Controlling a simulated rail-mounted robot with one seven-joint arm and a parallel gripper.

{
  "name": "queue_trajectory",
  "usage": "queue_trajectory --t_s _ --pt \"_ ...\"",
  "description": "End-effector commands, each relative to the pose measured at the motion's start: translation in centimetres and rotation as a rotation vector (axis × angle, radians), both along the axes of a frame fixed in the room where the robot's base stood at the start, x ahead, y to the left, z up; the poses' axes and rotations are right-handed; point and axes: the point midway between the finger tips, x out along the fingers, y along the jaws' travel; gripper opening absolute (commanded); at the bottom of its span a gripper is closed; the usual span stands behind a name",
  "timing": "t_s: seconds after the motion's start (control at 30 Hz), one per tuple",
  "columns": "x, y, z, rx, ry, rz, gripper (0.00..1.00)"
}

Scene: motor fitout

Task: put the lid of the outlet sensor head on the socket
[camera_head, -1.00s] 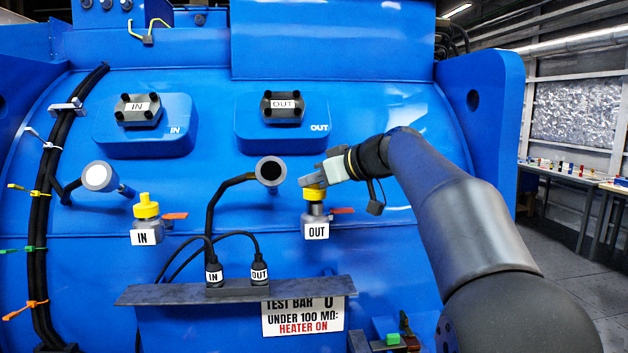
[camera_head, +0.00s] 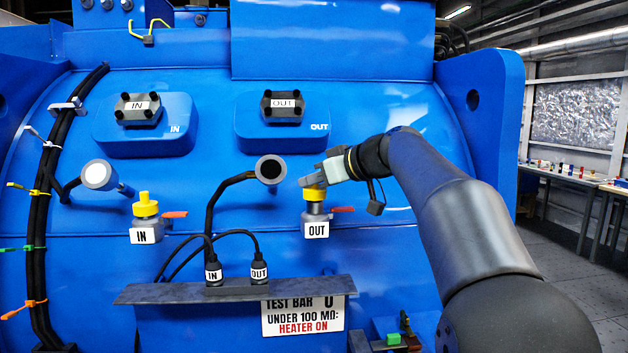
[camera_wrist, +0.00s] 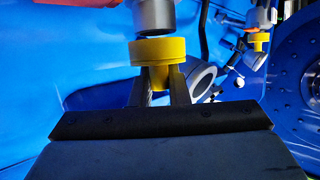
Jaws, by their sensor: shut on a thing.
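A black block labelled OUT (camera_head: 282,106), which may be the outlet sensor head, sits on a raised blue pad with dark knobs at its corners. My gripper (camera_head: 310,183) is shut on a yellow cap (camera_head: 314,193) at the OUT valve (camera_head: 316,210). In the wrist view the fingertips (camera_wrist: 158,85) grip the cap's narrow stem, and its wide disc (camera_wrist: 158,51) faces the grey valve neck (camera_wrist: 153,17). A thin dark gap seems to show between them; contact is unclear.
A similar pale round end (camera_head: 98,176) and a yellow-capped IN valve (camera_head: 146,207) stand to the left. Two black plugs stand on a grey shelf (camera_head: 170,292) below. The IN block (camera_head: 138,109) is upper left.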

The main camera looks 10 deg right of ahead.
Motion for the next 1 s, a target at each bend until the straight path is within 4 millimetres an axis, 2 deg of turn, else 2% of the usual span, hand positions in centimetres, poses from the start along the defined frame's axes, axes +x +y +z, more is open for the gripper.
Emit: queue_trajectory --t_s 0.87,0.9,1.0 --pt "0.0 0.0 -2.2 0.0 0.0 0.0 0.0" --pt "0.0 0.0 -2.2 0.0 0.0 0.0 0.18" --pt "0.0 0.0 -2.1 0.0 0.0 0.0 0.4"
